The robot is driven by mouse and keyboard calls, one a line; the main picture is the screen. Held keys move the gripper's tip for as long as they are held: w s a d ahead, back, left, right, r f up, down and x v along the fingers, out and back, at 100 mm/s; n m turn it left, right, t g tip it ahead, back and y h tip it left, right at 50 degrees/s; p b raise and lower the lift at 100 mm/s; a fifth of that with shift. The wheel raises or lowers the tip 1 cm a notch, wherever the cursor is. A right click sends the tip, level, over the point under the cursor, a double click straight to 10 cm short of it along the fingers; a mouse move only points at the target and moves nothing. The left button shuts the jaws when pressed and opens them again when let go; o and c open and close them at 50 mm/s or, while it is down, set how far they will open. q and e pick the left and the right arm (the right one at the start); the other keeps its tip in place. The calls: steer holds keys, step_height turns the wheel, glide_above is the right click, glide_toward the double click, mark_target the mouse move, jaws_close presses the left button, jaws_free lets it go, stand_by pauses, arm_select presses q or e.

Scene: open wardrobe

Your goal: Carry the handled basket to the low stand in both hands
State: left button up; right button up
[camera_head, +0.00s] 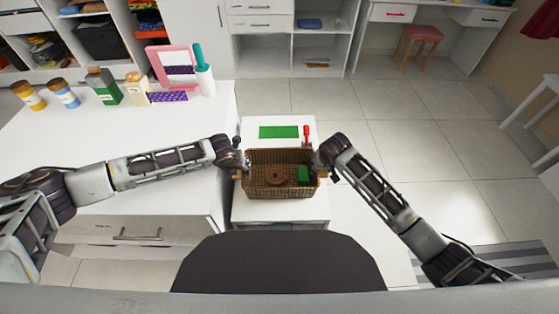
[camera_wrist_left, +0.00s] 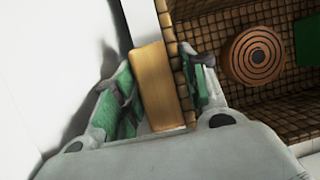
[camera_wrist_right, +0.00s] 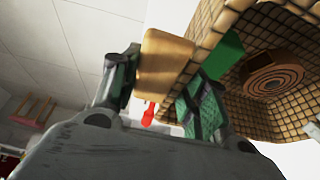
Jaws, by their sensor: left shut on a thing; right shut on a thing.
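The brown woven basket (camera_head: 262,190) is over the low white stand (camera_head: 255,211) in the head view. I cannot tell whether it touches the stand's top. A round brown coiled thing (camera_head: 276,175) and a green block (camera_head: 304,175) are inside it. My left gripper (camera_head: 238,168) is shut on the basket's left handle, a light wooden bar (camera_wrist_left: 158,85) in the left wrist view. My right gripper (camera_head: 321,168) is shut on the right handle, a wooden block (camera_wrist_right: 163,72) in the right wrist view. The basket looks about level.
A green flat rectangle (camera_head: 278,132) and a red-handled thing (camera_head: 306,132) are behind the basket on the stand. A white counter (camera_head: 100,150) with several bottles and a pink-framed mirror (camera_head: 171,66) adjoins on the left. Open tiled floor (camera_head: 430,140) lies to the right.

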arm_select(q)
steer(key=shift+w+f+b, duration=0.1)
steer(key=shift+f+b, duration=0.3)
arm_select(e)
steer(key=shift+f, duration=0.5)
arm_select(q)
steer(key=o, duration=1.3)
steer(key=shift+c, duration=0.2)
arm_select(e)
steer(key=o, duration=1.3)
steer(key=shift+r, duration=0.1)
steer(key=shift+c, duration=0.2)
arm_select(q)
steer(key=shift+r, duration=0.15)
steer(key=shift+v, duration=3.4)
arm_select(e)
steer(key=shift+d, duration=0.1)
arm_select(q)
steer(key=shift+a+r, duration=0.2)
steer(key=shift+r, duration=0.3)
